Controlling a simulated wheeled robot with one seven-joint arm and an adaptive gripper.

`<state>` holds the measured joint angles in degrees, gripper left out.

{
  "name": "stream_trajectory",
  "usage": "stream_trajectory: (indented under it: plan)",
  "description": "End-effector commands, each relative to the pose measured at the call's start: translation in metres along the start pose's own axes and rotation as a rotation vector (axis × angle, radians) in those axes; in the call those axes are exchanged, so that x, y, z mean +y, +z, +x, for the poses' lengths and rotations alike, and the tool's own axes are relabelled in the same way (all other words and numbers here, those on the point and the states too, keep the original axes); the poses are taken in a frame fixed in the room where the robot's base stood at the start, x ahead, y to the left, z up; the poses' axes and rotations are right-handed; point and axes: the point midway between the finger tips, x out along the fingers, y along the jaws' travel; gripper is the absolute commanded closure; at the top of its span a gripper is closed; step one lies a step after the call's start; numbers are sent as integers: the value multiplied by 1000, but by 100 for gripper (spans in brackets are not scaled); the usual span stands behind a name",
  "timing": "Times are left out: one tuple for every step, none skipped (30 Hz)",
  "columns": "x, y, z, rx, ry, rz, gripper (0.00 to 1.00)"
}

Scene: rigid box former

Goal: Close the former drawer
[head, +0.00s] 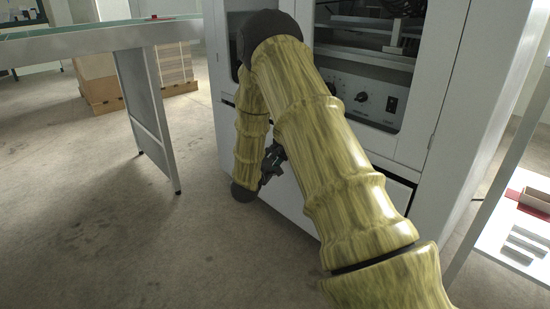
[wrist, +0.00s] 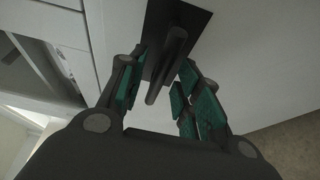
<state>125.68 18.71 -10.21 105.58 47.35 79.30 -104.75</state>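The former is a tall white machine (head: 460,110) filling the right middle of the head view. The drawer (head: 292,192) appears as a white panel low on its front, partly hidden behind my arm. A dark gap shows along the panel's upper edge. In the wrist view, a dark bar handle (wrist: 174,48) stands out from a dark plate on the white panel. My gripper (head: 273,160) is close to the panel in the head view. In the wrist view my gripper (wrist: 161,76) is open, with green-padded fingers on either side of the handle. Contact cannot be told.
A table with a grey frame (head: 95,40) stands at the left, its leg reaching the floor. Stacked cardboard on a pallet (head: 170,65) is behind it. A white table with a red tray (head: 530,200) is at the right edge. The concrete floor at the left front is clear.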

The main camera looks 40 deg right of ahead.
Motion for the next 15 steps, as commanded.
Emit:
stream_trajectory:
  plan:
    - [0,0,0,0,0,0,66]
    - [0,0,0,0,0,0,66]
    - [0,0,0,0,0,0,70]
    - [0,0,0,0,0,0,76]
    - [0,0,0,0,0,0,81]
    - [0,0,0,0,0,0,88]
    - [0,0,0,0,0,0,94]
    - [0,0,0,0,0,0,99]
    - [0,0,0,0,0,0,100]
    - [0,0,0,0,0,0,100]
    - [0,0,0,0,0,0,100]
    - [0,0,0,0,0,0,100]
    - [0,0,0,0,0,0,100]
    - [0,0,0,0,0,0,100]
    - [0,0,0,0,0,0,100]
